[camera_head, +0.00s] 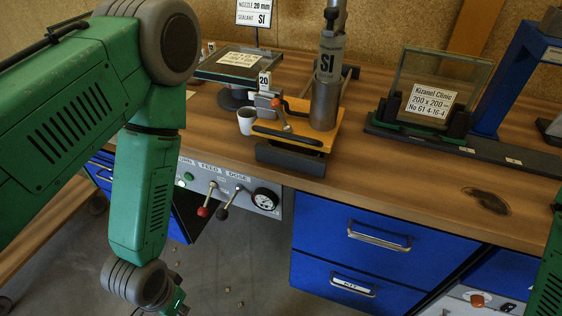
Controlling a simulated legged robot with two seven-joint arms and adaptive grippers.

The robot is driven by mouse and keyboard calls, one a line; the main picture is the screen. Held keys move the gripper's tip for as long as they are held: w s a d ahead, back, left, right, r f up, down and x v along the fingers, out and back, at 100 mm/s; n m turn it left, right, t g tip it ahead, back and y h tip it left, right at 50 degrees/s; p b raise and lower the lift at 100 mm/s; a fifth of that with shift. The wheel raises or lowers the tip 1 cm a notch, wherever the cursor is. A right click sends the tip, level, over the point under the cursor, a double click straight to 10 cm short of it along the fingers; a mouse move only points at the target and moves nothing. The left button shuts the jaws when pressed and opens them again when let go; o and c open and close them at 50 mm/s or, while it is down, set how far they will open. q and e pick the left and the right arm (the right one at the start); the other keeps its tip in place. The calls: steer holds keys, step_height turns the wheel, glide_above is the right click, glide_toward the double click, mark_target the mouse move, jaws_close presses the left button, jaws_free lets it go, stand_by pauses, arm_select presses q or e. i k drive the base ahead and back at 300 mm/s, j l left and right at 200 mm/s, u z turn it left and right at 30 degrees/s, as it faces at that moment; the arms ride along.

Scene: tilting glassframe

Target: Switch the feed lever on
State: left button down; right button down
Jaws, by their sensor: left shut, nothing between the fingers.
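The grey control panel (230,205) under the bench edge carries labels, one reading FEED. The feed lever (208,198) is below that label and hangs down, slightly left, with a red knob at its end. A second lever (230,202) with a black knob hangs beside it, under the label DOSE. My left arm comes down in front of the panel's left side. My left gripper (174,304) is at the bottom edge, partly cut off, below the levers and apart from them. It is shut and empty. My right gripper is out of view.
A black dial (265,199) sits right of the levers and a green button (188,176) left of them. Blue drawers (350,245) stand to the right. On the bench (400,180) are a dispenser (327,85), a white cup (246,121) and a glass pane (440,85) in a holder.

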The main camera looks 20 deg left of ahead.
mark_target(203, 212)
steer(key=u, duration=1.25)
steer(key=i+j+z, duration=0.35)
steer(key=j+z, duration=0.2)
steer(key=j, duration=0.15)
steer(key=i+j+z, duration=0.1)
steer(key=j+z, duration=0.15)
steer(key=j, duration=0.1)
